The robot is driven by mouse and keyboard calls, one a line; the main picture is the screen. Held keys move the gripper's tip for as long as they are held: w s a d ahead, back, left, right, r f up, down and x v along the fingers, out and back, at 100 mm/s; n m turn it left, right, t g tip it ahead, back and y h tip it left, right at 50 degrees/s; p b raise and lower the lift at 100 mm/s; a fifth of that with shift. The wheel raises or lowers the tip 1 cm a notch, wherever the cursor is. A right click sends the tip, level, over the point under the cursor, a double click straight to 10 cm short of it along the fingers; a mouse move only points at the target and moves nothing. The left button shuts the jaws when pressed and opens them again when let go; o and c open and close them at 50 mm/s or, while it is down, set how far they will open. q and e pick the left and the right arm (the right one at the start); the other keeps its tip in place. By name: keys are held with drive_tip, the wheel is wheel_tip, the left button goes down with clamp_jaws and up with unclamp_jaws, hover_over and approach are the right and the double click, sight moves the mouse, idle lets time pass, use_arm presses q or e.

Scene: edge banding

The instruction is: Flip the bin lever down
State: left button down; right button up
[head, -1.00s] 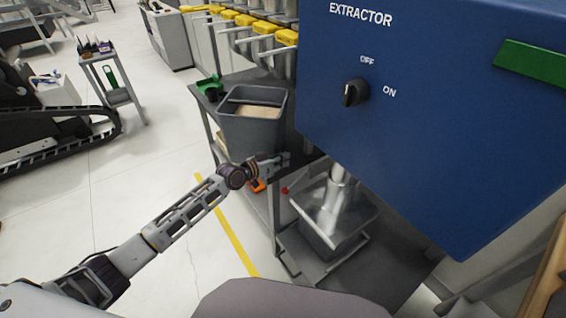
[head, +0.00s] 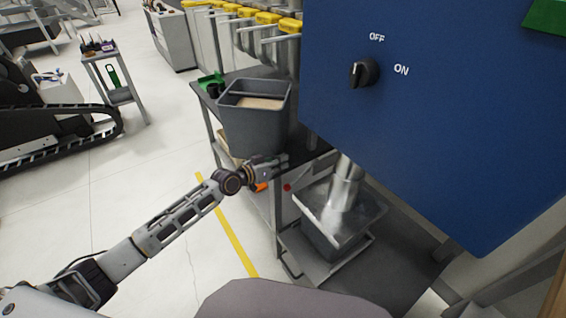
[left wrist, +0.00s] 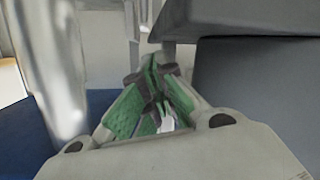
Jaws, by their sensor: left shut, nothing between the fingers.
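A grey bin (head: 312,228) stands low on a frame under the blue extractor, with a shiny metal pipe (head: 345,185) coming down into it. A bent bar (head: 352,262) shows at the frame's front right; I cannot tell for certain whether it is the lever. My left gripper (head: 284,160) is above and left of this bin, beside the cart's edge and below the grey tub. In the left wrist view my left gripper (left wrist: 157,72) has its green-padded fingers shut and empty, with a blurred shiny pipe at the left. My right gripper is not in view.
The blue extractor (head: 430,130) with its OFF/ON knob (head: 364,73) fills the upper right. A grey tub (head: 252,128) holding tan material stands on the cart. A red button (head: 287,187) is on the cart's side. The floor at left is open, with a yellow line (head: 228,230).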

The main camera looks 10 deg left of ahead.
use_arm(q)
drive_tip(key=shift+f, duration=0.15)
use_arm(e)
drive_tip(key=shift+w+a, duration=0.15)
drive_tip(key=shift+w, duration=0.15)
use_arm(q)
drive_tip(key=shift+s+a, duration=0.15)
drive_tip(key=v, duration=1.1)
drive_tip(key=shift+s+a, duration=0.15)
drive_tip(key=shift+s, duration=0.15)
idle(0.3)
idle(0.6)
